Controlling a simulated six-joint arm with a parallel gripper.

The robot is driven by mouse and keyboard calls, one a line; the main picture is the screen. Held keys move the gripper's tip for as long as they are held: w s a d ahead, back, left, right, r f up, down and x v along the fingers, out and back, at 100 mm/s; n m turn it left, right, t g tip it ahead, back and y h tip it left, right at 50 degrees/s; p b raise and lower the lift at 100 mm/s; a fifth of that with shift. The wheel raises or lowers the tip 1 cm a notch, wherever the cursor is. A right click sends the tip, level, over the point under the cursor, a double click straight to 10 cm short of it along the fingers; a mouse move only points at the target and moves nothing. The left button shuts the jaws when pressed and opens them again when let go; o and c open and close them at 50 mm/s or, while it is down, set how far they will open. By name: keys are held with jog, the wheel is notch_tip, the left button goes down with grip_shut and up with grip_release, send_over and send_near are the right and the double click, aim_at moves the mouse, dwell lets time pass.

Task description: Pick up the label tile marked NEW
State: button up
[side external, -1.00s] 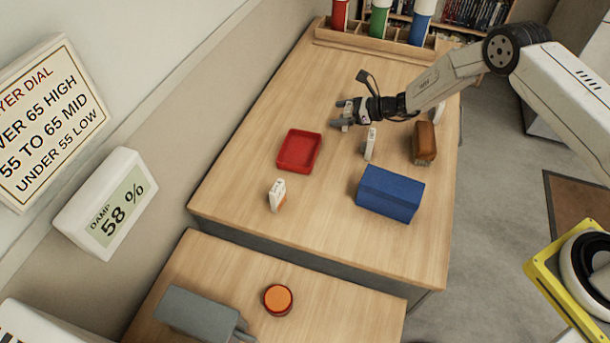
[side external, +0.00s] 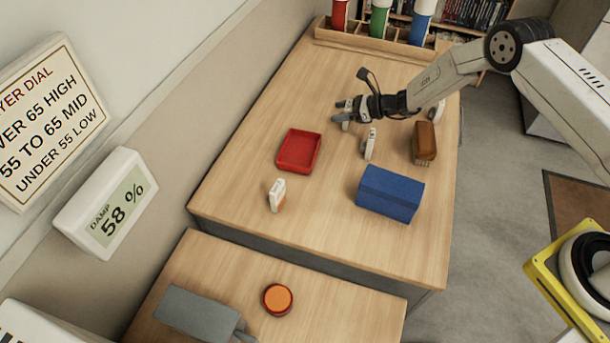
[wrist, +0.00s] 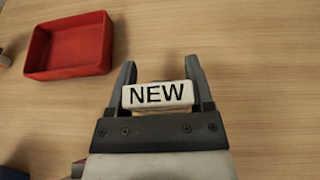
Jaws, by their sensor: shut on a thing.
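The label tile marked NEW (wrist: 158,95) is white with black letters and sits between the two fingers of my gripper (wrist: 158,80) in the wrist view. My gripper is shut on it, with a finger at each end of the tile. In the side view my gripper (side external: 345,109) is over the table behind and right of the red tray, and only a small part of the tile (side external: 345,125) shows beneath the fingers. I cannot tell how high above the table the tile is.
An empty red tray (side external: 299,151) lies nearby; it also shows in the wrist view (wrist: 70,48). White upright tiles (side external: 370,144) (side external: 277,195), a brown brush (side external: 424,142) and a blue box (side external: 390,193) stand on the table (side external: 330,215). A wooden rack with coloured canisters (side external: 380,20) is at the back.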

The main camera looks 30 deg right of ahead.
jog(key=shift+r, duration=0.45)
jog(key=s+r, duration=0.3)
jog(key=s, duration=0.1)
jog(key=s+d+r, duration=0.1)
jog(key=s+r, duration=0.6)
jog(key=s, duration=0.1)
jog(key=shift+d+r, duration=0.15)
jog(key=shift+r, duration=0.2)
jog(key=shift+s+r, duration=0.3)
jog(key=shift+s, duration=0.65)
